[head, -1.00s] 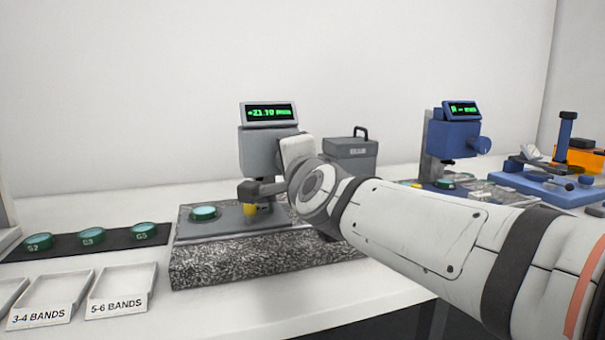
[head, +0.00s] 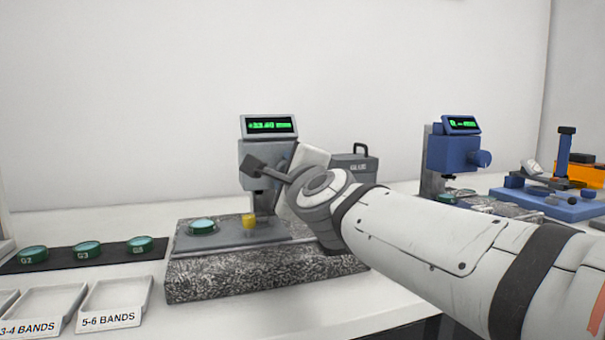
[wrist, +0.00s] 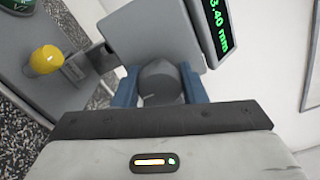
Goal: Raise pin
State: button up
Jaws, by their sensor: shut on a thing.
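The grey gauge (head: 255,155) stands on a speckled granite block, with a lit green display (head: 269,125) that reads about +33.40 mm. A narrow dark part shows under its head, apparently the pin (head: 257,193), partly behind my wrist. In the wrist view, my gripper (wrist: 160,78) has its blue fingers closed on a dark grey round knob (wrist: 160,88) beside the gauge head. The fingers and knob are hidden in the head view by my wrist. The display (wrist: 219,22) also shows at the top right of the wrist view.
A yellow cylinder (head: 249,221) and a green-rimmed disc (head: 202,227) sit on the grey plate over the granite block (head: 220,278). Labelled discs lie on a black strip (head: 110,255), with trays in front. A blue gauge (head: 455,153) stands at right.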

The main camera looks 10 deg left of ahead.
jog(key=shift+d+r, duration=0.1)
jog(key=shift+r, duration=0.15)
jog(key=o, duration=1)
jog(key=shift+f, duration=0.2)
jog(key=p+v, duration=0.2)
jog(key=v, duration=0.5)
jog(key=shift+s+d, duration=0.15)
jog(key=shift+s, duration=0.2)
